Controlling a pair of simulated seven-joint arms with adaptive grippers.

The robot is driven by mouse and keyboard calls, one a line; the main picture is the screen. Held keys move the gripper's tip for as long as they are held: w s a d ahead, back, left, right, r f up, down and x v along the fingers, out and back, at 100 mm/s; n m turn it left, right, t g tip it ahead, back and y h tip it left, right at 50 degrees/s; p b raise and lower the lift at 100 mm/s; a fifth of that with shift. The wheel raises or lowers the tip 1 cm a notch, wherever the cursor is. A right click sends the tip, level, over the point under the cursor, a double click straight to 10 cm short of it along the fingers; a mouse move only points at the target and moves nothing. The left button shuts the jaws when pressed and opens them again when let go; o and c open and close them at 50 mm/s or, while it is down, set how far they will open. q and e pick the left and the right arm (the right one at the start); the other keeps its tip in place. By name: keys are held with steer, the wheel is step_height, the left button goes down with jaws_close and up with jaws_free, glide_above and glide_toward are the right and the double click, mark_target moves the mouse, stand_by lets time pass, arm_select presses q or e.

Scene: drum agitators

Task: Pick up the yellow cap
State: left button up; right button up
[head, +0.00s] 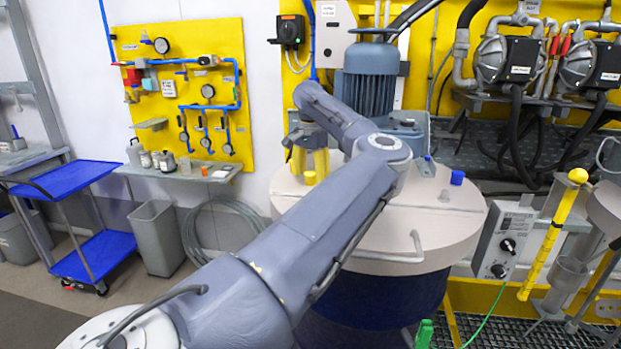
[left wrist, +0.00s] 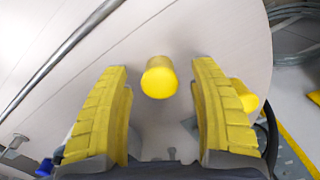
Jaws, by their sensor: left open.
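The yellow cap (head: 309,178) is a small cylinder on the pale round drum lid (head: 445,215), near the lid's left back edge. In the left wrist view the cap (left wrist: 159,78) shows between the two yellow-padded fingers, near their tips, with a clear gap on each side. My left gripper (head: 309,163) points down just over the cap and is open and empty. Its fingers stand apart in the left wrist view (left wrist: 159,68). Another yellow piece (left wrist: 243,95) shows partly behind the right finger; I cannot tell what it is. My right gripper is not in view.
A grey motor (head: 371,80) stands on the lid behind my left arm. A blue cap (head: 457,177) and a bent metal handle (head: 385,256) are on the lid's right and front. A blue cart (head: 65,178) and grey bin (head: 156,238) stand at the left.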

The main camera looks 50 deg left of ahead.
mark_target(311, 173)
arm_select(q)
steer(key=shift+c, duration=0.3)
steer(key=c, duration=1)
steer(key=shift+r, duration=0.1)
steer(key=shift+c, duration=0.2)
step_height(311, 173, up, 20)
